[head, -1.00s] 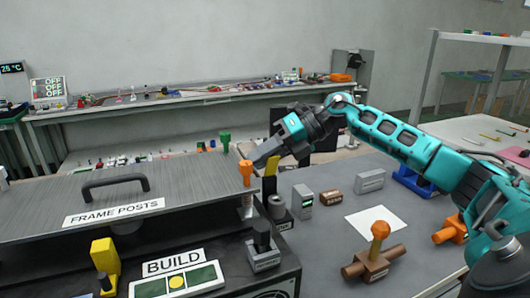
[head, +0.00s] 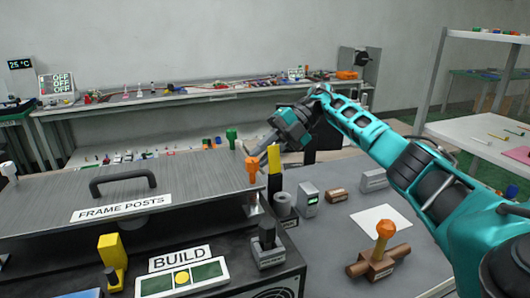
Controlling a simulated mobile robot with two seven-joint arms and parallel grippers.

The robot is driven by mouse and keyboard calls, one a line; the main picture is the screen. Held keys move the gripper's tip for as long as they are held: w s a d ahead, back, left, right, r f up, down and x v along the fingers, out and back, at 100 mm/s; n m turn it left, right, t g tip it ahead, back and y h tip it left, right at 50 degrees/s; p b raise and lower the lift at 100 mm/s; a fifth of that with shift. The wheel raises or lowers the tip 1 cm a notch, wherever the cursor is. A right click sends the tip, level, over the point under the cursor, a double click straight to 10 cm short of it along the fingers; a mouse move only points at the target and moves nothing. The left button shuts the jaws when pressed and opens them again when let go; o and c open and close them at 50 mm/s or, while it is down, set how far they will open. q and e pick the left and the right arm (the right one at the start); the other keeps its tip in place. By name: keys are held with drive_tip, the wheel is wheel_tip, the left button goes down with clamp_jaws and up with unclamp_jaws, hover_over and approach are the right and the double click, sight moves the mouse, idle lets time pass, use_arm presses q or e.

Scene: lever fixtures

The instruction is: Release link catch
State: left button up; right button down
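No part in view is labelled as a link catch. An orange-topped post (head: 252,170) stands at the right end of the grey panel marked FRAME POSTS (head: 50,205), on a light metal stem. My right gripper (head: 263,155) reaches in from the right, just above and beside the orange top. Its fingers look apart with nothing between them; whether one touches the orange top I cannot tell. A yellow and black upright (head: 275,185) stands right behind the fingertips. My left gripper is out of view.
A black handle (head: 123,181) rises from the panel. A yellow lever (head: 112,255), a BUILD panel (head: 182,278) and a black-topped lever (head: 267,240) stand in front.

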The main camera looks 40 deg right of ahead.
idle(0.5)
drive_tip(key=c, duration=1.4)
unclamp_jaws()
drive_tip(key=w+v, duration=0.1)
drive_tip(key=v, duration=0.6)
drive_tip(key=shift+s+d, duration=0.2)
drive_tip(key=shift+s, duration=0.25)
